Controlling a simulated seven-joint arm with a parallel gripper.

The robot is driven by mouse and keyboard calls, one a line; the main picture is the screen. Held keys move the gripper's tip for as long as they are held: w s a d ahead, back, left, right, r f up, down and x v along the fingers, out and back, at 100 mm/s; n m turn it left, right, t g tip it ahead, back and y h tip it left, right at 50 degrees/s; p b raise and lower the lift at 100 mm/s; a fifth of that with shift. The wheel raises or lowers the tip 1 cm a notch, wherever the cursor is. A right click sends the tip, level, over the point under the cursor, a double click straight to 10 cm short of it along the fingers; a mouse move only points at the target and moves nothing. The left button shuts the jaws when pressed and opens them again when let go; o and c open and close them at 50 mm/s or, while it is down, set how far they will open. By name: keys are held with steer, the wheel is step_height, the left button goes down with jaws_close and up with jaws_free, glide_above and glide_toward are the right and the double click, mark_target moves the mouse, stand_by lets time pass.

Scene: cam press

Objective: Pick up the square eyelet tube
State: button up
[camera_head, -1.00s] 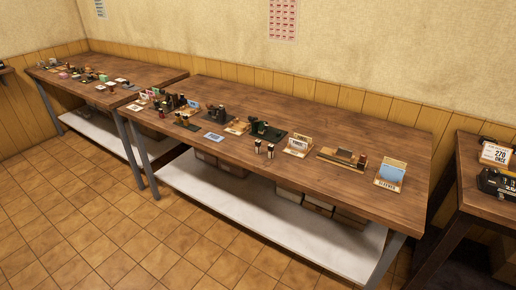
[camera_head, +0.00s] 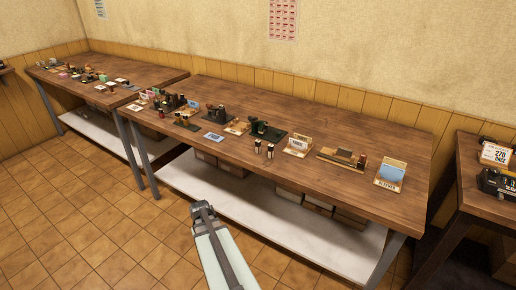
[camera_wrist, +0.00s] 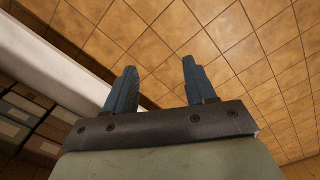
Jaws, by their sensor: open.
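My gripper (camera_wrist: 159,68) shows in the wrist view with its two blue fingers apart and nothing between them. It points at bare tiled floor beside the bench's white lower shelf (camera_wrist: 75,55). In the head view part of my arm (camera_head: 222,252) is in front of the bench, below the tabletop; the fingers cannot be made out there. Two small dark tubes with pale tops, a left one (camera_head: 257,147) and a right one (camera_head: 270,151), stand near the front edge of the bench. I cannot tell whether either is the square eyelet tube.
The long wooden bench (camera_head: 330,197) holds a green press-like device (camera_head: 264,130), a labelled card stand (camera_head: 298,146), a wooden block holder (camera_head: 342,158) and a blue card stand (camera_head: 391,173). Boxes (camera_wrist: 22,115) sit under it. Its front right top is clear.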

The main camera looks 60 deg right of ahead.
steer(key=w+d+r+m+t+h, duration=0.1)
steer(key=w+d+r, duration=0.2)
steer(key=d+r, duration=0.75)
steer(key=m+h, duration=0.4)
steer(key=m, duration=0.2)
glide_toward(257, 142)
step_height(257, 142, up, 3)
steer(key=w, duration=0.3)
steer(key=shift+s+d+f+m+g+y, duration=0.15)
steer(key=shift+s+d+f+m, duration=0.45)
steer(key=shift+f, duration=1.65)
steer(key=shift+s+d+f+m+g+y, duration=0.15)
steer(key=shift+d+f+m, duration=0.8)
steer(key=shift+f, duration=1.35)
steer(key=shift+s+d+f+m+g, duration=0.1)
steer(key=shift+s+d+f+m, duration=0.65)
steer(key=shift+f, duration=1.5)
steer(key=shift+w+d, duration=0.25)
steer(key=shift+w, duration=0.1)
jaws_close()
